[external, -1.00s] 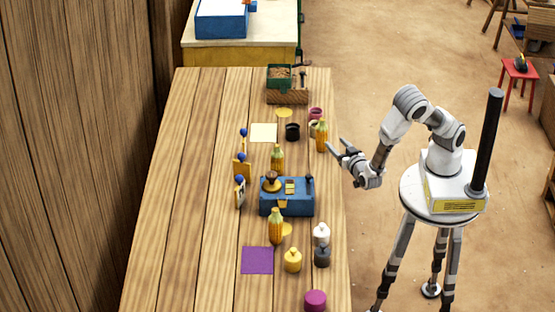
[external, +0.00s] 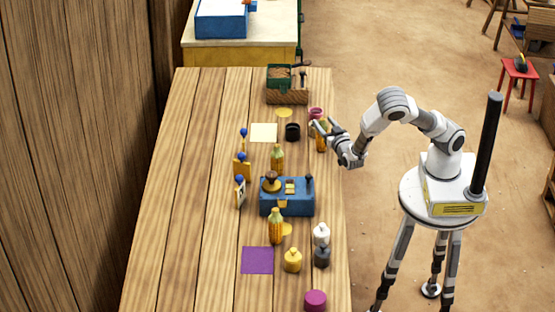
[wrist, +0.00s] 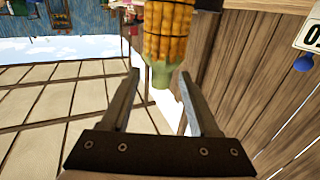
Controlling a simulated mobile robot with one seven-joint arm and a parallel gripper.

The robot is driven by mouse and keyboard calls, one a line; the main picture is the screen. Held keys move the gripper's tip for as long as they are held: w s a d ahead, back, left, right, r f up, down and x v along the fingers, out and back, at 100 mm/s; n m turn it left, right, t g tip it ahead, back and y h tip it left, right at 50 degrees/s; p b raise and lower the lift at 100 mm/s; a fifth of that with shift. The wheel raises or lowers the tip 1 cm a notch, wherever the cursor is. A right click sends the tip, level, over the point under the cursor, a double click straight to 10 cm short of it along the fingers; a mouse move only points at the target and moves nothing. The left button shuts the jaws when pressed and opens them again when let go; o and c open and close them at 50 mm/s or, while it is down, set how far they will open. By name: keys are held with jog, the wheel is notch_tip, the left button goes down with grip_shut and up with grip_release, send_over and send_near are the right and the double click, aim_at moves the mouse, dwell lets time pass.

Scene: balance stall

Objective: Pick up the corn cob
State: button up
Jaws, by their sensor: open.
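Three upright yellow corn cobs with green tops show on the table. One corn cob (external: 320,146) stands near the table's right edge, partly hidden by my gripper. It also shows in the wrist view (wrist: 168,35), upside down in that picture, with its green end in line with the gap between my fingers. My gripper (external: 321,127) is open at the top of this cob and holds nothing. It also shows in the wrist view (wrist: 159,74). I cannot tell whether a finger touches the cob. Another corn cob (external: 278,158) stands mid-table, and another (external: 276,228) stands nearer the front.
A black cup (external: 293,132) and a magenta jar (external: 316,113) stand close to the cob by my gripper. A blue box (external: 287,203) sits mid-table. White, yellow and dark bottles stand further forward. The table's left side is clear.

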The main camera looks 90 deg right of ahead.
jog(key=x, duration=0.4)
jog(key=shift+w+d+r, duration=0.15)
jog(key=shift+d+r, duration=0.05)
jog(key=shift+d, duration=0.05)
grip_shut()
dwell(1.2)
